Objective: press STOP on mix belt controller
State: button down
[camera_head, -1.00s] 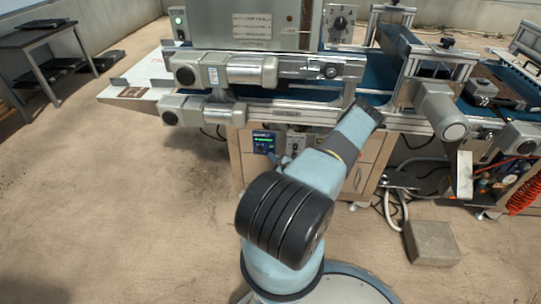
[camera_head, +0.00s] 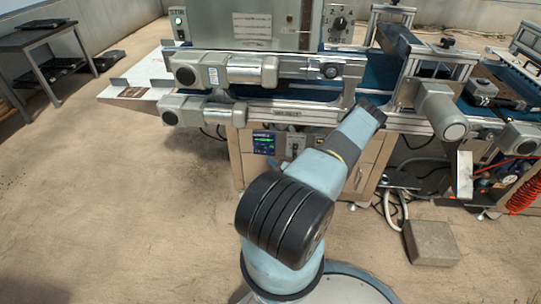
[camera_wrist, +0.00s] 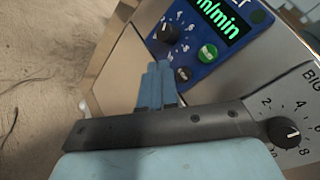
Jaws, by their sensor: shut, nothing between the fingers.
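A blue controller (camera_wrist: 222,65) with a lit green display (camera_wrist: 218,22) reading "m/min" fills the top of the wrist view. In the head view the small controller (camera_head: 264,143) is on the cabinet front under the conveyor; my gripper is hidden there.
A grey panel marked "BIG" with a black knob (camera_wrist: 284,132) lies right of the controller in the wrist view. Conveyor motors (camera_head: 245,70) overhang the wooden cabinet (camera_head: 245,165). A grey block (camera_head: 432,243) sits on the floor at right. Open floor lies left.

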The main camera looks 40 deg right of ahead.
jog(key=shift+s+a, duration=0.9)
jog(key=shift+a, duration=0.1)
dwell(0.3)
